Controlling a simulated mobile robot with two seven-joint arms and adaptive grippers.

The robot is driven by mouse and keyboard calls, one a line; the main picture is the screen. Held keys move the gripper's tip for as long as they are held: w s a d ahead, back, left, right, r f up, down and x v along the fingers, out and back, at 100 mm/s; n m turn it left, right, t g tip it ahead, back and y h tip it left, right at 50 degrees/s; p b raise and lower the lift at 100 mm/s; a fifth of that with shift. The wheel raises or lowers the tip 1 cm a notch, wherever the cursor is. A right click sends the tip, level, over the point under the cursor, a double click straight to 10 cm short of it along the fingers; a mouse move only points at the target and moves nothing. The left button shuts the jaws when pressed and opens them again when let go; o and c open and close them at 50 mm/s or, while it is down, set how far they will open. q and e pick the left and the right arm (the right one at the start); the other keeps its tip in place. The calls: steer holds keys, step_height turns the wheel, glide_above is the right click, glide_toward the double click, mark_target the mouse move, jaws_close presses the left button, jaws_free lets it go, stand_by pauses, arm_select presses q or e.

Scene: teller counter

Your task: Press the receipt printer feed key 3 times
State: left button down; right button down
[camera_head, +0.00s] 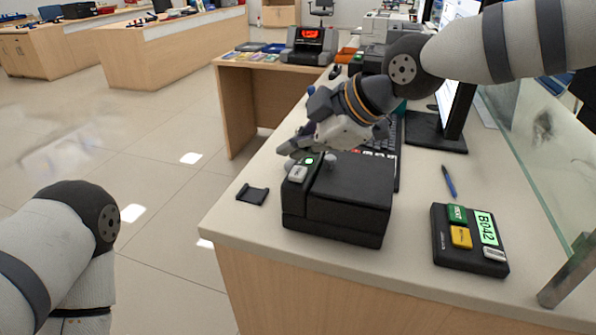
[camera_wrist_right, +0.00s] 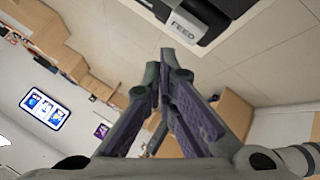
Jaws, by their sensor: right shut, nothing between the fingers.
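The black receipt printer (camera_head: 345,195) sits on the counter. Its grey feed key (camera_head: 298,173) is on the left part of its top, beside a lit green light (camera_head: 309,160). In the right wrist view the key (camera_wrist_right: 187,25) is labelled FEED. My right gripper (camera_head: 286,151) is shut and empty, reaching in over the back left of the printer. In the wrist view its fingertips (camera_wrist_right: 165,54) are together just short of the key, apparently apart from it. Only my left arm shows at lower left; its gripper is outside the view.
A small black tray (camera_head: 252,194) lies left of the printer. A keypad box (camera_head: 470,240) reading B042, a blue pen (camera_head: 449,181) and a monitor stand (camera_head: 437,132) are to the right. A glass screen (camera_head: 535,140) edges the counter. A keyboard is partly hidden behind the printer.

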mark_target(296, 174)
steer(key=shift+f, duration=0.55)
steer(key=shift+f, duration=0.15)
stand_by(1.0)
steer(key=shift+f, duration=0.3)
steer(key=shift+f, duration=0.5)
stand_by(0.7)
steer(key=shift+r, duration=0.15)
arm_select(q)
steer(key=shift+w+r, duration=0.3)
arm_select(e)
steer(key=shift+r, duration=0.8)
